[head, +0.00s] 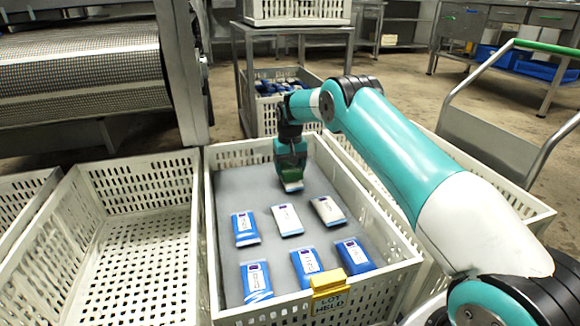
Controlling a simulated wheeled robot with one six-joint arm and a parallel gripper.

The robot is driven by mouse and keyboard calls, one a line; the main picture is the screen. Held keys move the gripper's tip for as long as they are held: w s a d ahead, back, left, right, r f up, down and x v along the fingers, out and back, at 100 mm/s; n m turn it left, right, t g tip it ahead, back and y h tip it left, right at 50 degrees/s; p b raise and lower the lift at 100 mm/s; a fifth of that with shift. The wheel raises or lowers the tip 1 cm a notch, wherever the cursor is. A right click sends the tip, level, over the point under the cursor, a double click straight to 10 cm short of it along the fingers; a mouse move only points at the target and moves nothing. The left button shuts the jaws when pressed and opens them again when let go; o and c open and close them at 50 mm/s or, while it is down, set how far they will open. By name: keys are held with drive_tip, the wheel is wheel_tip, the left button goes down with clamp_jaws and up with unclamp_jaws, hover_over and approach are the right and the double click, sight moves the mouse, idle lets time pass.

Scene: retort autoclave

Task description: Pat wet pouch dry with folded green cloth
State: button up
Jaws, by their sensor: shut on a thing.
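My gripper (290,160) points down over the far part of the crate with the grey liner. It is shut on a dark green thing that looks like the folded green cloth (289,171). A pouch (293,186) shows just below the cloth, its near end pale with a blue edge. The cloth seems to be on or just above this pouch; I cannot tell whether they touch. Nearer on the liner lie several other pouches, among them a blue one (245,228), a white one (287,220) and a white-and-blue one (328,210). Wetness cannot be made out.
The white crate (208,240) has raised slotted walls, and a yellow clip (328,283) with a lot label sits on its near wall. An empty white crate (100,240) stands to the left. A crate of pouches (262,116) stands behind. A trolley (485,145) is at right.

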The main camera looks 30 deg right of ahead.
drive_tip(key=shift+s+f+p, duration=0.1)
drive_tip(key=shift+f+p, duration=0.25)
drive_tip(key=shift+f, duration=0.3)
idle(2.1)
drive_tip(key=shift+r, duration=0.1)
wheel_tip(320, 180, up, 7)
drive_tip(key=p, duration=0.6)
drive_tip(key=shift+p, duration=0.3)
